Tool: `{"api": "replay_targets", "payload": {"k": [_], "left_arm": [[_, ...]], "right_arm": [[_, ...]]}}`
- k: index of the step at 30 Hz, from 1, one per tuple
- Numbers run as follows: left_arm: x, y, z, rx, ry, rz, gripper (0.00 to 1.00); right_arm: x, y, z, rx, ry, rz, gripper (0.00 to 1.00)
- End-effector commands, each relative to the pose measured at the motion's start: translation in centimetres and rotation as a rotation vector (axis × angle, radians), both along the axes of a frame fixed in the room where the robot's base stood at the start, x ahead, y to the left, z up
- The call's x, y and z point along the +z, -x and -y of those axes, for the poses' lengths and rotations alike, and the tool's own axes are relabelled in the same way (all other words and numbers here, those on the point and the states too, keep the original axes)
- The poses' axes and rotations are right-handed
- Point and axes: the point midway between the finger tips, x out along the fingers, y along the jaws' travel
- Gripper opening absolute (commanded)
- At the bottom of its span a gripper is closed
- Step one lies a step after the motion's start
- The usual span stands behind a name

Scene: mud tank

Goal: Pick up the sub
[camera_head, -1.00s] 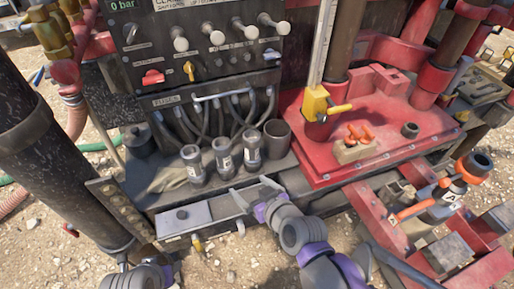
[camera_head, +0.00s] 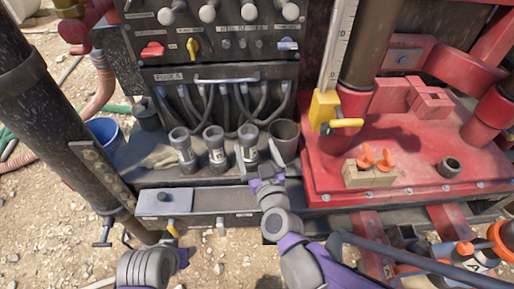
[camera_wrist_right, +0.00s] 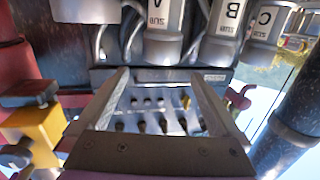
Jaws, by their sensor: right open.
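Three grey cylindrical subs with white labels stand upright in a row on the dark ledge: a left one (camera_head: 183,152), a middle one (camera_head: 215,149) and a right one (camera_head: 247,147). My right gripper (camera_head: 263,170) is open and empty just in front of the right one, apart or touching I cannot tell. In the right wrist view the labels are upside down: sub A (camera_wrist_right: 163,32), sub B (camera_wrist_right: 226,30) and sub C (camera_wrist_right: 266,25) show beyond the open fingers (camera_wrist_right: 160,90), with nothing between them. Part of my left arm shows at bottom left; its fingers do not.
A wider open cup (camera_head: 284,141) stands right beside the right sub. Hoses and a control panel (camera_head: 210,50) rise behind. A red deck (camera_head: 400,180) with a yellow-handled gauge (camera_head: 326,112) lies to the right. A thick dark pipe (camera_head: 45,120) stands left.

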Motion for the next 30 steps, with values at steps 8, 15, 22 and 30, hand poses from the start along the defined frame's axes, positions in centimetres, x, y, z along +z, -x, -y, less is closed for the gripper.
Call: {"api": "replay_targets", "payload": {"k": [8, 15, 22, 30], "left_arm": [[-0.4, 0.0, 0.0, 0.0, 0.0, -0.001, 0.5], [-0.5, 0.0, 0.0, 0.0, 0.0, -0.002, 0.5], [-0.7, 0.0, 0.0, 0.0, 0.0, -0.002, 0.5], [-0.8, 0.0, 0.0, 0.0, 0.0, -0.002, 0.5]], "right_arm": [[-0.4, -1.8, -0.3, -0.018, -0.002, 0.013, 1.0], [-0.6, -5.2, -1.1, -0.016, -0.002, 0.012, 1.0], [-1.0, -7.1, -1.6, -0.016, -0.002, 0.012, 1.0], [-1.5, -10.4, -2.5, -0.017, -0.001, 0.012, 1.0]]}}
